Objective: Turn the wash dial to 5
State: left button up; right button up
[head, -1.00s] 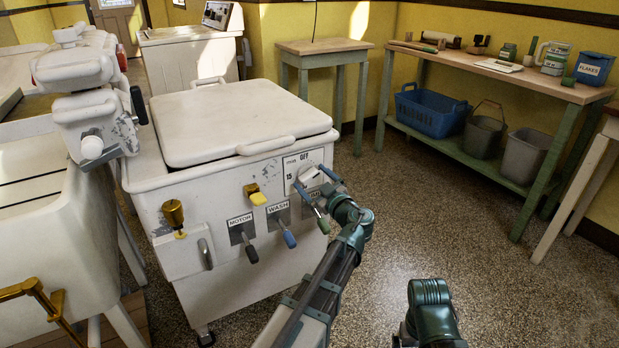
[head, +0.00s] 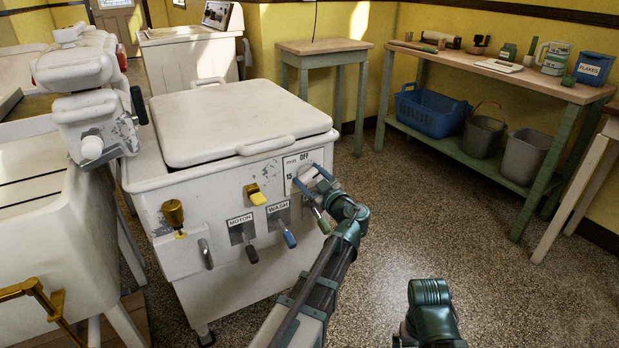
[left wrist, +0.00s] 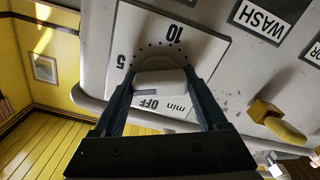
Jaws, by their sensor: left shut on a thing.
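The wash dial (head: 308,174) is a pale knob on a white plate at the upper right of the washer's front. In the left wrist view, its knob (left wrist: 160,84) sits on the numbered plate (left wrist: 150,30), seen upside down. The plate shows 5 at left, 10 at top and OFF at the bottom. A dark stripe marks the left part of the knob; which number it points to is hard to tell. My left gripper (head: 313,180) is shut on the knob, one finger on each side. The right gripper's fingers are out of view; only part of my right arm shows.
Below the dial are motor (head: 251,253), wash (head: 289,239) and green-tipped (head: 324,226) levers. A yellow knob (head: 256,195) is left of the dial. The washer lid (head: 235,120) is closed. Open floor lies right of the washer, before a workbench (head: 500,75).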

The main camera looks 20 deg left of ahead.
pick_arm(q)
jog(key=m, duration=0.4)
jog(key=shift+m, duration=0.4)
jog(key=o, duration=1.3)
jog(key=v, duration=1.3)
jog(key=shift+s+d, duration=0.3)
jog(key=x, duration=1.3)
jog(key=shift+w+a, duration=0.3)
